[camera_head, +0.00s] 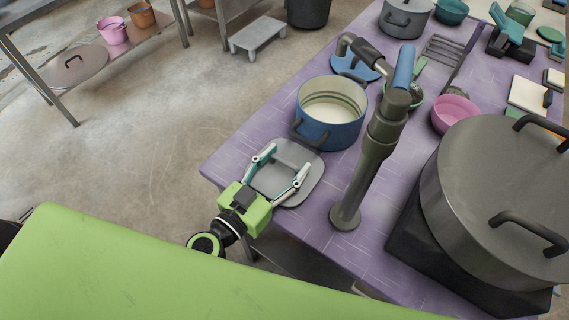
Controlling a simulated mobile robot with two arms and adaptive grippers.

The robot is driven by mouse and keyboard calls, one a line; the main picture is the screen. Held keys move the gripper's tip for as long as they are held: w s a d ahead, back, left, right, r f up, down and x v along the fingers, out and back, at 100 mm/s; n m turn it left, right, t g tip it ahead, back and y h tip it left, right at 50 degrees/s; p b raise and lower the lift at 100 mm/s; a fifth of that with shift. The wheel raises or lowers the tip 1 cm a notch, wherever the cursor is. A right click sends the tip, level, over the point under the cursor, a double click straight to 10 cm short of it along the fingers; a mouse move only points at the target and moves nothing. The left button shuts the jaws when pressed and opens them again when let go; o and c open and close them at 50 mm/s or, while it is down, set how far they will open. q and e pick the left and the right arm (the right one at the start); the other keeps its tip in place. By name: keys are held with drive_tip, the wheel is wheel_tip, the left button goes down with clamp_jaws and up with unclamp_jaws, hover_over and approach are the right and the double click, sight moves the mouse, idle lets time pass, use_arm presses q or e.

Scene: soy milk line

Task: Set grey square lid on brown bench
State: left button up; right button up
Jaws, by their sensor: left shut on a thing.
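The grey square lid (279,184) is at the near left corner of the purple tiled counter (228,163), just in front of a blue pot. My left gripper (287,162) reaches over it from the near side, one finger on each side, and is shut on the lid. The exact grip points are hard to make out. I cannot tell whether the lid touches the counter or is held slightly above it. I cannot make out a brown bench for certain. My right gripper is not in view.
The blue pot (327,134) stands close behind the lid. A tall dark tap-like post (371,150) rises to its right. A large dark lidded pot (490,195) fills the counter's right side. A small grey stool (258,33) stands on the floor.

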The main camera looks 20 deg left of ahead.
use_arm(q)
drive_tip(key=shift+f, duration=0.1)
drive_tip(key=o, duration=1.1)
